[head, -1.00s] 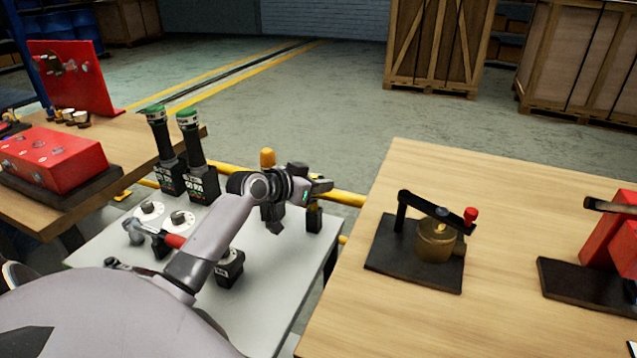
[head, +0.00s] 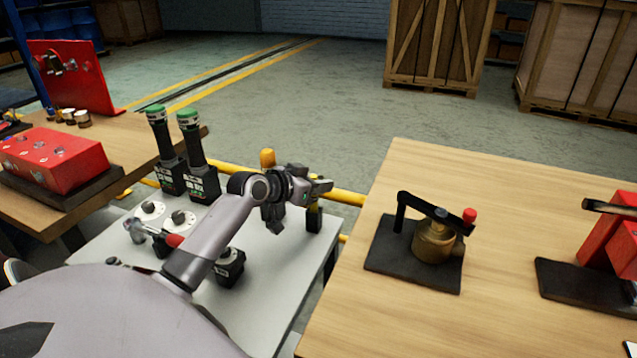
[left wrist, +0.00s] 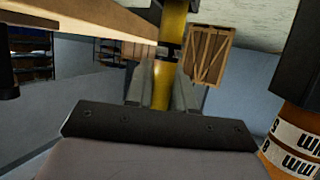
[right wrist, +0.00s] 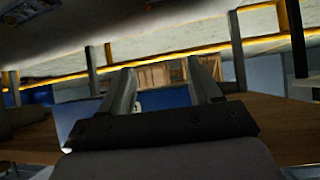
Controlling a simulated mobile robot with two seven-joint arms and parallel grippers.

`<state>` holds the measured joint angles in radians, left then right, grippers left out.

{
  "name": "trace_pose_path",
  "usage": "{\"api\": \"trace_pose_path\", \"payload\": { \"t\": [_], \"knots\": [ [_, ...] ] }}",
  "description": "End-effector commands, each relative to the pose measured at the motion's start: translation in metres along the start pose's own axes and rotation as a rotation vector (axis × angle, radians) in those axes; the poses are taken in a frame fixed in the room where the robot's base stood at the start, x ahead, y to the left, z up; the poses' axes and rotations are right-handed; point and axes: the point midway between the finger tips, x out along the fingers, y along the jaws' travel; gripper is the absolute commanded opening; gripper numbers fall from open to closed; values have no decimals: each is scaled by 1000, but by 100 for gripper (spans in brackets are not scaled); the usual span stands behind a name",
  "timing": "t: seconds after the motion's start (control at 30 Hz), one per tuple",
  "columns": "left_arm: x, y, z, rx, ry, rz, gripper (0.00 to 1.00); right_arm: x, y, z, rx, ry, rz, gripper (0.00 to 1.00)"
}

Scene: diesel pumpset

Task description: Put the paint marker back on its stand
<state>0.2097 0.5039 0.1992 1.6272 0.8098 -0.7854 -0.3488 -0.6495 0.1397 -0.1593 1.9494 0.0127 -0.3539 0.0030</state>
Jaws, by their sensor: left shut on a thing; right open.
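My left gripper (head: 318,187) is at the far right corner of the grey-white table (head: 285,285). It also shows in the left wrist view (left wrist: 160,92), shut on what looks like the paint marker. A short yellow part of the marker (head: 314,205) shows just below the fingers. A small black block, likely the stand (head: 313,222), is directly under it; I cannot tell whether the marker is seated in it. A yellow shape lies between the fingers in the left wrist view, partly confusable with the yellow rail. My right gripper (right wrist: 162,88) is open and empty.
An orange-topped post (head: 267,158) stands close behind my left wrist. Two black posts with green tops (head: 196,150) stand at the table's back. A wooden table (head: 530,215) on the right carries a brass device (head: 435,240). A yellow rail (head: 348,197) runs behind.

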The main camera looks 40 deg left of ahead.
Motion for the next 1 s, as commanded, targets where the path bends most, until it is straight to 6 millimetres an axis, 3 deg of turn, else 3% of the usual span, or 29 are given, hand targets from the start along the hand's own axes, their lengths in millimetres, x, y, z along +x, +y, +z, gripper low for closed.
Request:
{"api": "trace_pose_path", "payload": {
  "t": [1.0],
  "knots": [
    [6,0,14,0,1,0,1,6,0,9,0,0,0,63]
  ]
}}
